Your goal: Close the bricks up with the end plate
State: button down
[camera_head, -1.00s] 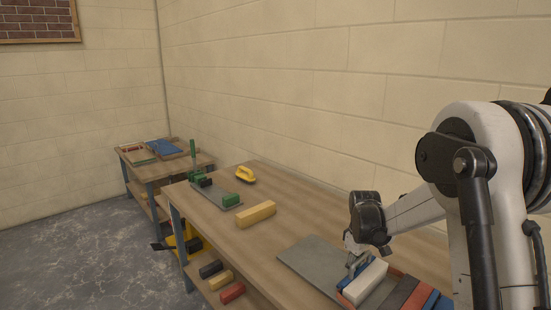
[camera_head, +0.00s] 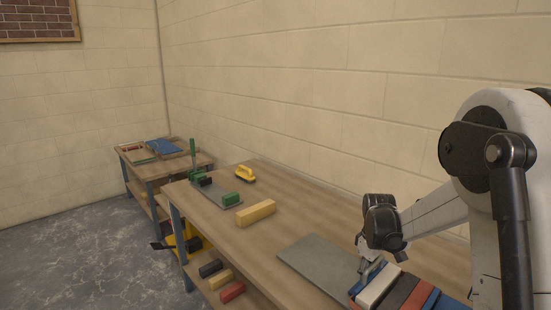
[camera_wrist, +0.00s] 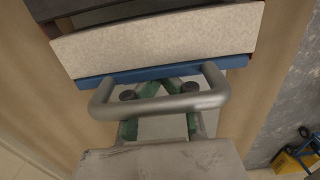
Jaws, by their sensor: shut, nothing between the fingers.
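The end plate (camera_wrist: 150,74) is a thin blue strip with a grey U-shaped handle (camera_wrist: 160,107) in the wrist view. It stands along the near face of a pale brick (camera_wrist: 160,40), with no clear gap. A dark brick (camera_wrist: 65,6) lies beyond. In the head view the pale brick (camera_head: 378,288), a dark brick (camera_head: 394,291) and a red brick (camera_head: 414,296) stand in a row, then blue. My gripper (camera_head: 366,270) is shut and empty, low at the plate. In the wrist view the handle partly covers its fingers; whether the tips touch the plate is hidden.
A grey sheet (camera_head: 312,258) lies bare left of the row. A yellow block (camera_head: 256,213), a yellow-handled tool (camera_head: 245,174) and a tray with green blocks (camera_head: 222,192) are further back on the bench. Several bricks sit on the shelf below. The wall (camera_head: 340,130) runs along the back.

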jog(key=shift+s+d, duration=0.45)
jog(key=shift+s, duration=0.05)
notch_tip(320, 180, up, 10)
jog(key=w+a+p, duration=0.1)
jog(key=w+p, duration=0.1)
jog(key=p, duration=0.2)
jog(key=shift+a+p, duration=0.35)
